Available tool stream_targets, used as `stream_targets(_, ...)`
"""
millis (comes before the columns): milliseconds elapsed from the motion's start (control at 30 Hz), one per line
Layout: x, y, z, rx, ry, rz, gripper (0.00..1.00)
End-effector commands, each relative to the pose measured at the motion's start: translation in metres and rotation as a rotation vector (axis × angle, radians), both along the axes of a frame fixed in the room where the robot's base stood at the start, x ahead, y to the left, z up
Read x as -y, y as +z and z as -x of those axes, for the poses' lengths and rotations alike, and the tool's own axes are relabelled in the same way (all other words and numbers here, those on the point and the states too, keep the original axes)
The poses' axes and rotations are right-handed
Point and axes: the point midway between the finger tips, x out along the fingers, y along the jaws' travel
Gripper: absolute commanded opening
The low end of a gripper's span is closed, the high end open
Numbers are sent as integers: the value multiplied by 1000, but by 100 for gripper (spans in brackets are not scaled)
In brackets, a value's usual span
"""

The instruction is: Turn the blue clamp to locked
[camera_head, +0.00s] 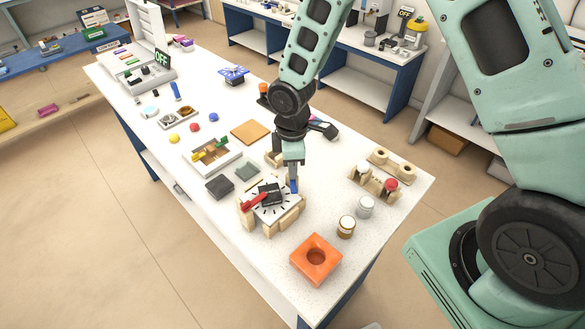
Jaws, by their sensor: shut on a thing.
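A kiln-like block unit (271,222) with pale blocks around a white top and a dark centre piece (270,194) stands near the table's front. A red clamp (253,202) lies at its left side. The blue clamp (294,186) is at its right back side, a small upright blue piece just below my gripper (293,172). My gripper points down from above and is shut on the blue clamp. The fingers are small in this view and hide the clamp's upper part, so its exact angle is hard to tell.
An orange block with a round hole (316,259), jars (346,227) and a wooden holder with a red-topped jar (389,188) stand to the right. A dark block (220,187) and a wooden tray (212,155) are to the left.

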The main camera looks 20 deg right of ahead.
Motion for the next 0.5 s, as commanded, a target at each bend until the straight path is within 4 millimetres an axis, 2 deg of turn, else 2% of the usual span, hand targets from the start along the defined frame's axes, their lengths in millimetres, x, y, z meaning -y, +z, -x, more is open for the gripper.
stream_targets(500,-2,-1,-2,3,-486,-1,0)
